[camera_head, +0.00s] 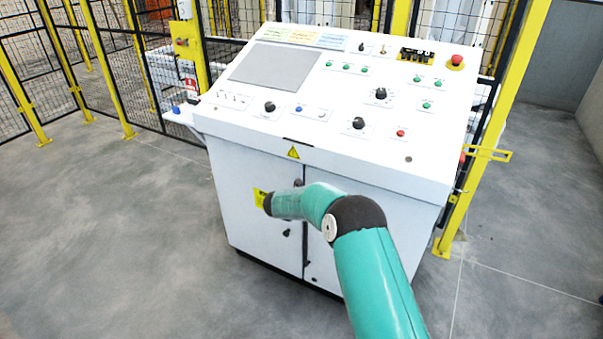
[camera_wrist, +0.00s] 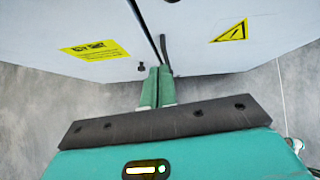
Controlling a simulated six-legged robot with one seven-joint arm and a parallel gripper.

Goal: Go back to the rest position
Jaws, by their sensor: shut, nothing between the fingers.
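My gripper (camera_wrist: 158,72) shows in the wrist view, with its two green fingers together and nothing between them. The fingertips point at the lower front of the white control cabinet, near the seam between its doors; I cannot tell whether they touch it. In the head view my teal arm reaches in front of the white control cabinet (camera_head: 260,185), bent at a dark joint, and the gripper itself is hidden behind the arm.
The cabinet's sloped panel (camera_head: 340,90) carries a grey screen (camera_head: 275,66), several knobs and buttons, and a red emergency button (camera_head: 456,60). Yellow-posted mesh fencing (camera_head: 120,70) stands behind. Grey floor (camera_head: 110,230) is clear at the left.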

